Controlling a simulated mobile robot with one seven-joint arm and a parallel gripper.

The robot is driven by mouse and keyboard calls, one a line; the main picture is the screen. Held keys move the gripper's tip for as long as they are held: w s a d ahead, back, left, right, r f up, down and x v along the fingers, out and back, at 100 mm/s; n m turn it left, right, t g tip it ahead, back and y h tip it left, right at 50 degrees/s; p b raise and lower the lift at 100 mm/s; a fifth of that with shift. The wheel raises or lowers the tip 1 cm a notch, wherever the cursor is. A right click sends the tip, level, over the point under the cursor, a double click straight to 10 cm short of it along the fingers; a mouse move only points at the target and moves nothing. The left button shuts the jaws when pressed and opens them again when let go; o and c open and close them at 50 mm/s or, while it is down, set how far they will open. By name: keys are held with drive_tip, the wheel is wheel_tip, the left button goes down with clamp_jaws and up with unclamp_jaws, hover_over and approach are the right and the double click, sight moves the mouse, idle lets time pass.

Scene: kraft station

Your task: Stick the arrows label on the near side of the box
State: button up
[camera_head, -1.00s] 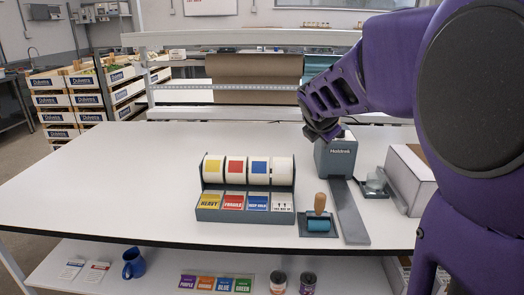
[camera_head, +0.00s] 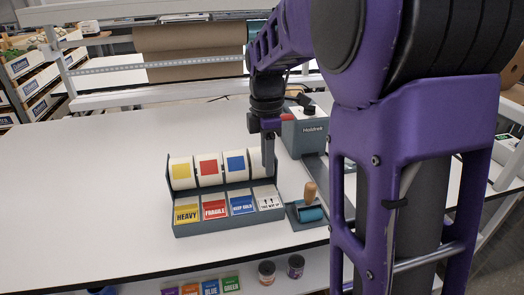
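The label dispenser (camera_head: 225,227) stands on the table with several rolls in a row: yellow, red, blue and, at the right end, a mostly white arrows roll (camera_head: 258,172). Below that roll is the white arrows card (camera_head: 268,201). My gripper (camera_head: 268,165) points down at the right-end roll, its finger overlapping the roll in the picture. I cannot tell whether it touches the roll, nor whether the fingers are open or shut. The box is not clearly visible; my arm covers the right part of the table.
A blue hand roller with a wooden handle (camera_head: 309,203) lies just right of the dispenser. A grey Holdrek device (camera_head: 308,133) stands behind it. A brown paper roll (camera_head: 190,52) hangs at the back. The left of the white table (camera_head: 80,190) is clear.

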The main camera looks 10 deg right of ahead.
sight(267, 197)
drive_tip(key=shift+s+f, duration=0.2)
drive_tip(key=shift+f, duration=1.25)
drive_tip(key=shift+s+f+b, duration=0.1)
drive_tip(key=shift+f+b, duration=1.3)
drive_tip(key=shift+f, duration=1.15)
clamp_jaws()
drive_tip(key=shift+r+p, duration=1.55)
drive_tip(key=shift+r, duration=1.5)
